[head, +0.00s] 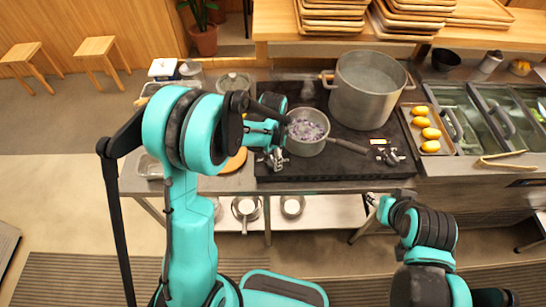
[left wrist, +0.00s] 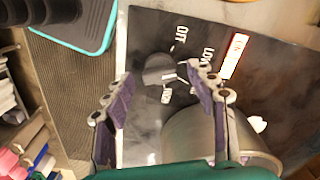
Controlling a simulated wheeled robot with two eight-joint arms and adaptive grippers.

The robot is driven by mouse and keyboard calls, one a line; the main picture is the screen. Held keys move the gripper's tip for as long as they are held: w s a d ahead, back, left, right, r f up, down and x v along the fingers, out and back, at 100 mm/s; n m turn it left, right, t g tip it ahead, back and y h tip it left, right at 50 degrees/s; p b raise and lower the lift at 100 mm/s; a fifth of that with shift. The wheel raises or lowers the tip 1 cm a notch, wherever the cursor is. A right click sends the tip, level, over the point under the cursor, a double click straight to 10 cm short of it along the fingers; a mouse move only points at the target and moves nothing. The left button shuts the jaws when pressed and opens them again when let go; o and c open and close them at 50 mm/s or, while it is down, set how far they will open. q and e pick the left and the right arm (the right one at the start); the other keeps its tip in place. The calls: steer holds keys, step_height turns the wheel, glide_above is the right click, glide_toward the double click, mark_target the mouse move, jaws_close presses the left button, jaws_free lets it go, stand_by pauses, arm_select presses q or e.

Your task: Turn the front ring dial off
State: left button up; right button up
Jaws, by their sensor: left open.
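A dark dial knob (left wrist: 158,70) sits on the black stove panel in the left wrist view, with white OFF (left wrist: 181,36) and LOW lettering beside it and a lit label (left wrist: 235,55). My left gripper (left wrist: 160,73) is open, its fingertips on either side of the knob in the picture; contact cannot be told. In the head view my left gripper (head: 274,160) is at the stove's left front and hides this knob. A second dial (head: 390,156) with a lit label (head: 378,142) is at the stove's right. My right gripper (head: 372,199) is in front of the counter.
A tray (head: 407,118) of yellow items is right of the stove (head: 340,172).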

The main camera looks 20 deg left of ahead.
arm_select(q)
steer(key=c, duration=1.2)
steer(key=shift+o, duration=0.2)
steer(key=shift+n, duration=0.3)
steer(key=n+b, duration=0.1)
steer(key=n, duration=0.2)
steer(key=shift+n+b, duration=0.8)
steer(key=shift+n, duration=1.8)
steer(key=o, duration=1.2)
steer(key=shift+c, duration=0.2)
